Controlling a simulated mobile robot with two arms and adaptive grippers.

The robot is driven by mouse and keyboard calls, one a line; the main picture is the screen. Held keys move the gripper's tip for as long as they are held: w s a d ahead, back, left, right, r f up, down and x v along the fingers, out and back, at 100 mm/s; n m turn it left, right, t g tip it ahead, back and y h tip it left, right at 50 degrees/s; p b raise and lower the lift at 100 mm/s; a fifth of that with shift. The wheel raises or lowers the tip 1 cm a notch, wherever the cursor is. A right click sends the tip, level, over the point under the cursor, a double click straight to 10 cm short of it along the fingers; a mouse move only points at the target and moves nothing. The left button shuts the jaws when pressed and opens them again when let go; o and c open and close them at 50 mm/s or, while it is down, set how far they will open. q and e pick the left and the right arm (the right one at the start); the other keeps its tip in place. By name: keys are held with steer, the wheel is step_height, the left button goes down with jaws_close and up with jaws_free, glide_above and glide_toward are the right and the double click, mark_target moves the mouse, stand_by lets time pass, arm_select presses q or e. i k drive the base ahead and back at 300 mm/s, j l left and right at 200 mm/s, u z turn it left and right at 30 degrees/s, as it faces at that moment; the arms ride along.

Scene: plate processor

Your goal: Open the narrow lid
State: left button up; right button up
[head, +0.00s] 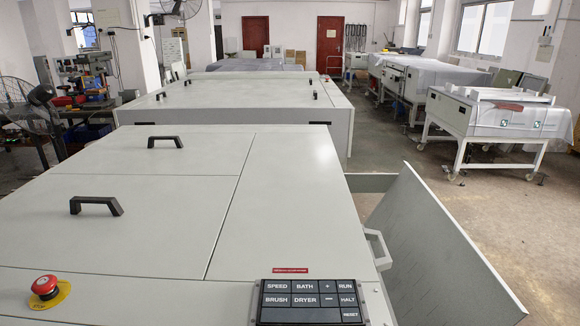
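The near grey plate processor (280,190) fills the lower left of the head view. Its top has two lids with black handles, divided by a seam. The far lid (120,158) looks the narrower from front to back and carries a black handle (165,141). The near lid (150,235) looks deeper and carries another black handle (96,206). Both lids lie flat and shut. A plain panel (285,205) without a handle lies to their right. I cannot make out either of my grippers, and nothing covers the handles.
A red emergency stop button (44,285) and a black control panel (310,300) sit along the near edge. A tilted grey panel (425,250) sticks out at the right. A second processor (240,105) stands behind. The floor (400,160) at the right is partly clear.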

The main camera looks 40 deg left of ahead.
mark_target(292, 215)
steer(key=i+l+u, duration=0.2)
steer(key=l+u, duration=0.25)
steer(key=i+l+u, duration=0.2)
steer(key=l+u, duration=1.2)
steer(key=i+j, duration=0.05)
